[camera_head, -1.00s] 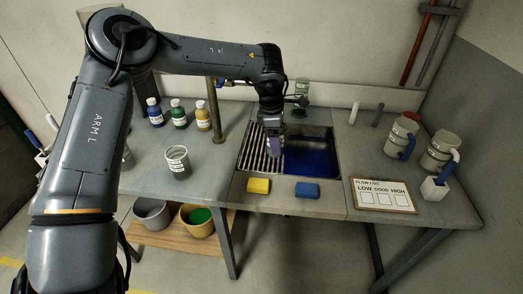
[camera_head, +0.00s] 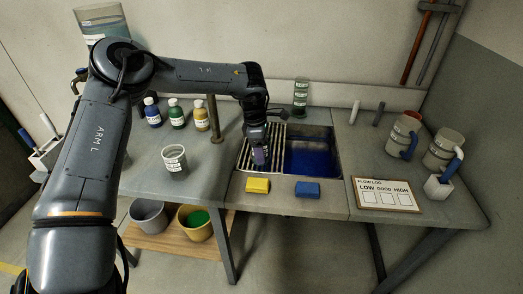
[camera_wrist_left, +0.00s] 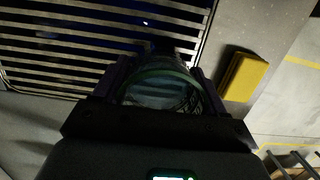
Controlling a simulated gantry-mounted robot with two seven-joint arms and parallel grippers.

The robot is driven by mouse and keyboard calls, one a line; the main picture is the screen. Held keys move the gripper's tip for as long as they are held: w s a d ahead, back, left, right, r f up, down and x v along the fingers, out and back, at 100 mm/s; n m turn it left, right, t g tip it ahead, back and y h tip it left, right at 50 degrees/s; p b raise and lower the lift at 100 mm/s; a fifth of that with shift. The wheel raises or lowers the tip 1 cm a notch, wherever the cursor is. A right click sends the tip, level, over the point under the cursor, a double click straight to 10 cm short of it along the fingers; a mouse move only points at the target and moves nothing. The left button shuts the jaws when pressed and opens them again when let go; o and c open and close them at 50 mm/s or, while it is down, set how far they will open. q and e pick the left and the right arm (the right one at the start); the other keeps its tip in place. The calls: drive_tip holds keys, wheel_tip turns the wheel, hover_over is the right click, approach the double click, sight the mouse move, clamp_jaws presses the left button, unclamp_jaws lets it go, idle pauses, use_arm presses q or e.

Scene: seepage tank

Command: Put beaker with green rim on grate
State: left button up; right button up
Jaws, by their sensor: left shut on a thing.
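My left gripper (camera_head: 261,156) is over the slatted metal grate (camera_head: 248,162), at the left of the sink. In the left wrist view the gripper (camera_wrist_left: 160,90) is shut on a clear beaker with a green rim (camera_wrist_left: 165,74). I look down into its round mouth between the two dark fingers. The grate also shows in the left wrist view (camera_wrist_left: 60,50), beyond the beaker. In the head view the gripper mostly hides the beaker, and I cannot tell whether its base touches the slats. My right gripper is not in view.
A sink with blue liquid (camera_head: 312,155) is right of the grate. A yellow sponge (camera_head: 257,186) and a blue sponge (camera_head: 307,189) lie in front. Another beaker (camera_head: 175,163) stands left. Bottles (camera_head: 177,116), a tall cylinder (camera_head: 301,98) and jugs (camera_head: 441,150) stand around.

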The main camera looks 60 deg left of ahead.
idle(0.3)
use_arm(q)
drive_tip(key=o, duration=1.2)
drive_tip(key=shift+f, duration=0.1)
drive_tip(key=r+p, duration=0.1)
drive_tip(key=r, duration=0.3)
drive_tip(key=s+r+p, duration=0.1)
drive_tip(key=r+p, duration=0.1)
drive_tip(key=r, duration=0.2)
drive_tip(key=a+r+p, duration=0.1)
drive_tip(key=r, duration=0.3)
drive_tip(key=shift+s+a+r, duration=0.1)
drive_tip(key=shift+s, duration=0.05)
drive_tip(key=shift+r, duration=0.1)
